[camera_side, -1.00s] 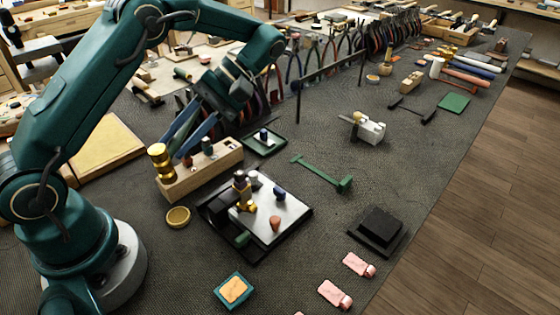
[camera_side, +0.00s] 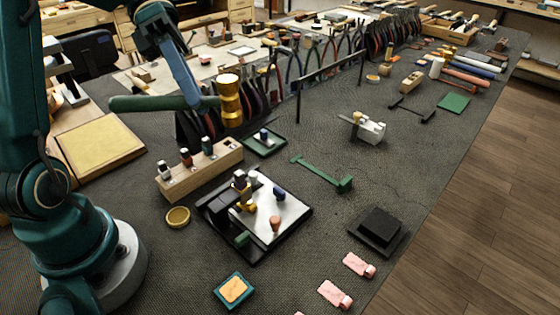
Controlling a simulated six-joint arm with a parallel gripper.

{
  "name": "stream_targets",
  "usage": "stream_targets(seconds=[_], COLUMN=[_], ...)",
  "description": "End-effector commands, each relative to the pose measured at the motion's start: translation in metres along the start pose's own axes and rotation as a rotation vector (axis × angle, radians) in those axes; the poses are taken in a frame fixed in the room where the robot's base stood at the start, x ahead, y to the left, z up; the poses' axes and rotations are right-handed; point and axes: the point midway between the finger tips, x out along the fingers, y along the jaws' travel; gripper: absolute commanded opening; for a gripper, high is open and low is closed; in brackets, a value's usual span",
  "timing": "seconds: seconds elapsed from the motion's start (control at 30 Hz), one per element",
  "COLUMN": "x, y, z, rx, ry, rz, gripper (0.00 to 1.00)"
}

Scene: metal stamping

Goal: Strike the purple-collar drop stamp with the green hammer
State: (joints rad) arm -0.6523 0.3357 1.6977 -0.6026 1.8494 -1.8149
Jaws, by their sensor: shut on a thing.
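My gripper (camera_side: 194,98) is shut on the green handle (camera_side: 150,103) of a hammer with a brass head (camera_side: 230,100). The hammer is held level in the air, head to the right, above and behind the wooden block. The drop stamp (camera_side: 240,181), a small dark upright piece with what looks like a purplish collar, stands at the left of a white plate (camera_side: 290,212) on a black base. A brass part (camera_side: 246,207) sits at its foot. The hammer is well above it and apart. The stamp's lower end is hard to make out.
A wooden block (camera_side: 200,170) holds several small punches left of the plate. A brass bowl (camera_side: 178,216), green T-shaped tool (camera_side: 325,175), black block (camera_side: 380,226) and pink pieces (camera_side: 335,294) lie around it. A plier rack (camera_side: 320,68) stands behind.

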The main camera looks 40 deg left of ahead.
Motion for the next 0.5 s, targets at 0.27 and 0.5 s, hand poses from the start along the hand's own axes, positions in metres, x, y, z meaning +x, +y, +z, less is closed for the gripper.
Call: stream_targets(seconds=[0.27,0.5], x=[0.0,0.007], y=[0.0,0.01], z=[0.0,-0.004], rx=[0.001,-0.001], ry=[0.0,-0.002], rz=[-0.004,-0.011], gripper=[0.0,0.0])
